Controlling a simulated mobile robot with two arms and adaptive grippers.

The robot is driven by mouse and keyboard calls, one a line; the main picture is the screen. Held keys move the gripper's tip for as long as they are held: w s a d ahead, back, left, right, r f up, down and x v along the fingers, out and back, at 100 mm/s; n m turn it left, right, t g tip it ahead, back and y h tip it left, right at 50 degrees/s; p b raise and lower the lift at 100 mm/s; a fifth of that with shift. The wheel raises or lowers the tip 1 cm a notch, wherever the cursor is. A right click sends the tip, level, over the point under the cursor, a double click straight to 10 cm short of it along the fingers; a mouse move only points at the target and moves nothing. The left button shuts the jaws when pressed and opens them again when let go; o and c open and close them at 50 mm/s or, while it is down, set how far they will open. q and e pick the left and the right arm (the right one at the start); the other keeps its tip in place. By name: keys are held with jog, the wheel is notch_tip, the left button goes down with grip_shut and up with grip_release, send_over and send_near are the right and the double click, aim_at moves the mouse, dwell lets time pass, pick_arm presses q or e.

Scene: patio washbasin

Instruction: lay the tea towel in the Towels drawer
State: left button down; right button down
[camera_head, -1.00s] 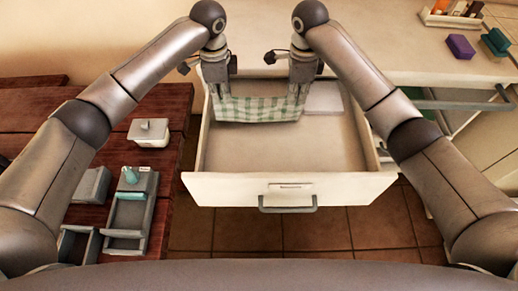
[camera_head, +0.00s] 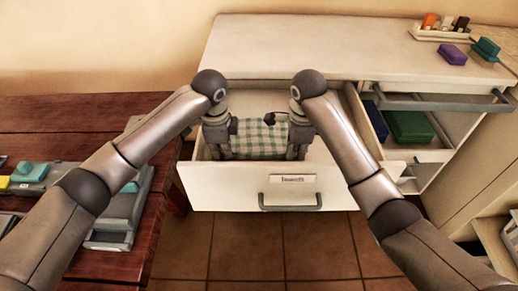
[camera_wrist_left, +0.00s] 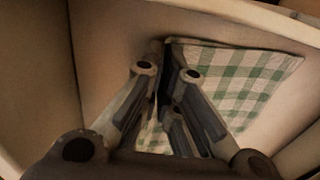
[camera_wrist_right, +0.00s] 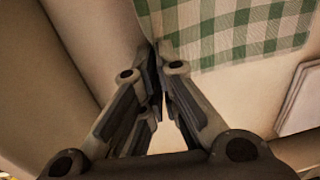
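The tea towel (camera_head: 262,140) is white with green checks. It is spread inside the open Towels drawer (camera_head: 228,192), between my two grippers; it also shows in the left wrist view (camera_wrist_left: 245,85) and right wrist view (camera_wrist_right: 235,25). My left gripper (camera_head: 221,156) is inside the drawer at one corner of the towel, its fingers closed together on it. My right gripper (camera_head: 297,154) is inside the drawer at another corner, its fingers also closed on it. The exact contact at the fingertips is dark and partly hidden.
Another open drawer (camera_head: 418,154) at right holds a green item (camera_head: 410,127) and a blue item (camera_head: 376,121). The counter (camera_head: 300,45) is mostly clear. A dark red wooden table (camera_head: 75,118) stands at left.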

pick_arm(q)
jog(key=shift+s+f, duration=0.1)
jog(key=shift+f, duration=0.1)
pick_arm(e)
jog(key=shift+s+f, duration=0.1)
jog(key=shift+f, duration=0.15)
pick_arm(q)
jog(key=c, duration=1.4)
grip_release()
pick_arm(e)
jog(key=c, duration=1.4)
grip_release()
pick_arm(q)
jog(key=shift+o, duration=0.2)
jog(key=shift+r, duration=0.1)
pick_arm(e)
jog(key=shift+o, duration=0.2)
jog(key=shift+r, duration=0.15)
